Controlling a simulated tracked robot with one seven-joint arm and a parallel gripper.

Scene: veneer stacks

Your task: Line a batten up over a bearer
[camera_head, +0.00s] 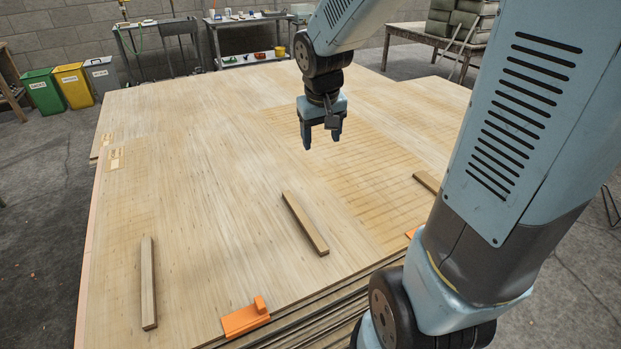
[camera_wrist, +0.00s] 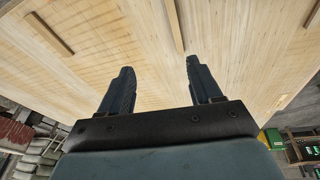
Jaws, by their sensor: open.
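Three wooden strips lie flat and apart on the veneer stack; I cannot tell which is the batten and which the bearer. The left strip (camera_head: 148,283) is near the left front. The middle strip (camera_head: 305,222) lies at a slant near the centre front. The right strip (camera_head: 427,182) is partly hidden by my arm. In the wrist view, the middle strip (camera_wrist: 174,25) and the right strip (camera_wrist: 50,33) lie beyond the fingertips, and the left strip (camera_wrist: 312,15) is at the edge. My gripper (camera_head: 322,143) is open and empty above the stack, farther back than the strips.
An orange bracket (camera_head: 245,318) sits on the stack's front edge; another orange piece (camera_head: 411,233) is partly behind my arm. The wide veneer top (camera_head: 215,170) is mostly clear. Bins (camera_head: 72,86), a workbench (camera_head: 250,55) and a loaded table (camera_head: 410,32) stand beyond the stack.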

